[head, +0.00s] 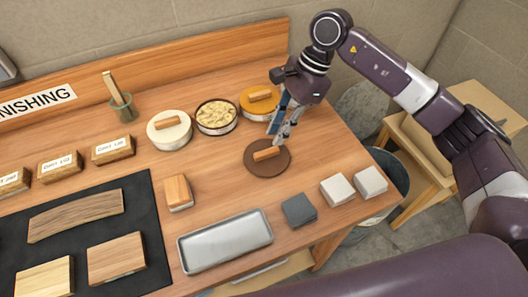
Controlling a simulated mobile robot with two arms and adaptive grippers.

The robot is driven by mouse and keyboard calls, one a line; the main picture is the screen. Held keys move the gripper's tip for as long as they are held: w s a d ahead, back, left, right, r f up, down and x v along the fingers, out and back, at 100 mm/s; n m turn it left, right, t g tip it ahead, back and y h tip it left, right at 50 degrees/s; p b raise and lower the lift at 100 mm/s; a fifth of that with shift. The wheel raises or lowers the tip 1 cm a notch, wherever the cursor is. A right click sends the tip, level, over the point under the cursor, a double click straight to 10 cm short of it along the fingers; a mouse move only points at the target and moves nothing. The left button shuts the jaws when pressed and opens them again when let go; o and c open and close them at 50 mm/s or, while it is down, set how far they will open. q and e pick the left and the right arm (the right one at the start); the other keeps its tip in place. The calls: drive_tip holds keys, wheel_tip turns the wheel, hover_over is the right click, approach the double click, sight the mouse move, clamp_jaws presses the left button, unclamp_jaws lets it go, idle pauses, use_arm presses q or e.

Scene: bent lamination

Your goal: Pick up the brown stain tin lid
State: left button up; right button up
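The brown stain tin lid (255,167) is a flat round disc with a short light-wood handle (266,154) across its top. It lies on the wooden bench, right of the middle in the head view. My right gripper (279,137) points down over the lid's far right part, with its fingertips close to the right end of the handle. I cannot tell whether they touch it, or how far apart the fingers are. My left gripper is not in view.
Behind the lid stand a cream-lidded tin (169,136), an open tin (216,128) and an orange-lidded tin (254,114). In front are a metal tray (225,240), a dark block (299,210) and two pale blocks (337,190). A wood block (178,192) stands to the left.

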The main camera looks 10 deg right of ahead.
sight(267, 151)
drive_tip(key=shift+p+x, duration=0.5)
drive_tip(key=shift+x, duration=0.35)
drive_tip(key=p+x, duration=0.1)
drive_tip(key=x, duration=0.2)
drive_tip(key=shift+s+a+f+p, duration=0.15)
drive_tip(key=shift+f+p, duration=0.1)
drive_tip(key=shift+p, duration=0.1)
drive_tip(key=shift+a+f, duration=0.1)
drive_tip(key=shift+f, duration=0.35)
clamp_jaws()
